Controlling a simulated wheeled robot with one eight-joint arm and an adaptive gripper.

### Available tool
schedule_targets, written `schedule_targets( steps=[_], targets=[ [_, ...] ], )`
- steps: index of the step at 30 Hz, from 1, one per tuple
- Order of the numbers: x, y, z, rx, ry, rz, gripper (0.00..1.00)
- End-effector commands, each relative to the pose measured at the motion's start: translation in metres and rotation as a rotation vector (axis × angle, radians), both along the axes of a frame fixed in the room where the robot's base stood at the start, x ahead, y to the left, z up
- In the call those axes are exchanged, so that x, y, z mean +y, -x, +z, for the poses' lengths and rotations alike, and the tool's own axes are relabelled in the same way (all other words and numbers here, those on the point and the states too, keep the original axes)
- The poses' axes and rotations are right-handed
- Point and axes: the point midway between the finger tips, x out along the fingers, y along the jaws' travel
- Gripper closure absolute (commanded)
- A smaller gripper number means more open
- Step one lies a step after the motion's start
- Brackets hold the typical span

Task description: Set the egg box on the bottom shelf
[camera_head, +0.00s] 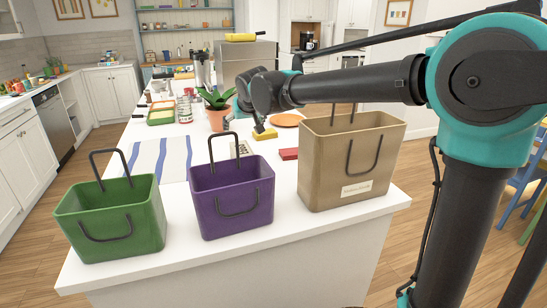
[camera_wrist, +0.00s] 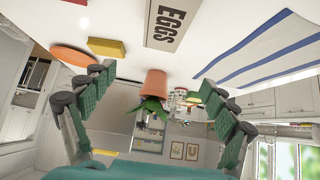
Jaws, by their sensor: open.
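The egg box (camera_wrist: 168,22) is pale with a dark label reading EGGS. It lies on the white counter at the top of the wrist view, partly cut off by the edge. In the head view the egg box (camera_head: 241,149) is small, behind the purple basket. My gripper (camera_wrist: 157,82) is open and empty, its green-padded fingers wide apart; the egg box is apart from them. In the head view my gripper (camera_head: 257,122) is over the counter near the egg box, partly hidden by my arm. An open wall shelf unit (camera_head: 185,31) stands at the back with items on its boards.
Green (camera_head: 113,220), purple (camera_head: 232,198) and tan (camera_head: 350,165) baskets line the counter's front. A potted plant (camera_head: 217,115), yellow block (camera_head: 265,134), orange plate (camera_head: 286,120), red box (camera_head: 289,154) and striped cloth (camera_head: 160,158) lie around the egg box. Floor is clear at left.

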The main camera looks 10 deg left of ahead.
Motion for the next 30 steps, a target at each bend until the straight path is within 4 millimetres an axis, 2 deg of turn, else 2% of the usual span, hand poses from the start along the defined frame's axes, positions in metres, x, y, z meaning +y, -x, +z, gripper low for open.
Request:
schedule_targets(
  steps=[2, 5, 17, 30],
  targets=[
    [0.008, 0.006, 0.000, -0.008, -0.009, 0.013, 0.14],
    [0.011, 0.007, -0.008, -0.012, -0.014, 0.017, 0.14],
    [0.010, 0.006, -0.083, -0.011, -0.012, 0.014, 0.14],
    [0.024, -0.019, -0.108, -0.011, -0.011, 0.013, 0.14]
  ],
)
